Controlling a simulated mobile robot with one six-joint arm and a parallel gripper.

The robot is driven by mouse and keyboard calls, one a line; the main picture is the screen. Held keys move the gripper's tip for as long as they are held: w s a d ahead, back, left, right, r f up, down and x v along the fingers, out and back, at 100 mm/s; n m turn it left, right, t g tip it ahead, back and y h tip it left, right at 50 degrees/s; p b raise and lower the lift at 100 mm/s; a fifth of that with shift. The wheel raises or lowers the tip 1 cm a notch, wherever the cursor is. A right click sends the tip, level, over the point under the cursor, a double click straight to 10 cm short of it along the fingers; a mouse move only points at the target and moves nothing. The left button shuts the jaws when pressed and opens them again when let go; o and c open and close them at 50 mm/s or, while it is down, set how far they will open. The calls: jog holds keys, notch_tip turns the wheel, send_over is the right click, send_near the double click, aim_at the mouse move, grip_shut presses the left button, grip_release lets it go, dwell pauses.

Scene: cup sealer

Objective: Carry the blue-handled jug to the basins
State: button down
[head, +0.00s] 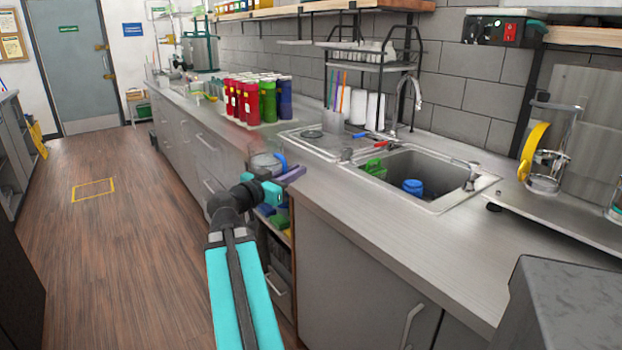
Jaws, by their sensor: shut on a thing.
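The clear jug (263,161) with a blue handle shows in the head view at the counter's front edge, just beyond my gripper (287,175). My gripper is shut on the jug, around its handle side. The fingers hide part of the handle and the jug's lower part, so I cannot tell whether its base touches anything. The steel sink basin (430,168) is to the right of the jug, set into the counter. A green item (373,168) and a blue item (412,187) are in the basin.
A ribbed drainboard (318,140) adjoins the basin's left. A faucet (413,95) rises behind it. Several red, green and blue bottles (250,98) stand farther left. An open shelf below the gripper holds coloured items. Bare counter (390,212) lies in front of the basin.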

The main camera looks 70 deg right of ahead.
jog(key=s+d+r+m+g, duration=0.1)
jog(key=s+d, duration=0.1)
jog(key=s, duration=0.4)
jog(key=shift+s+d+r+b, duration=0.2)
jog(key=shift+s+r+b, duration=0.05)
jog(key=shift+s+b, duration=0.15)
jog(key=shift+w+d+r+g+y+p, duration=0.15)
jog(key=shift+d+g+y+p, duration=0.15)
jog(key=shift+p, duration=0.4)
jog(key=d+p, duration=0.1)
jog(key=p, duration=0.3)
jog(key=shift+d, duration=0.3)
jog(key=shift+d+p, duration=0.25)
jog(key=shift+p, duration=0.6)
jog(key=d+f+p, duration=0.1)
jog(key=d+p, duration=0.2)
jog(key=d, duration=1)
jog(key=shift+w+d+f, duration=0.15)
jog(key=shift+w+f, duration=0.1)
jog(key=shift+f, duration=0.15)
jog(key=shift+f, duration=0.15)
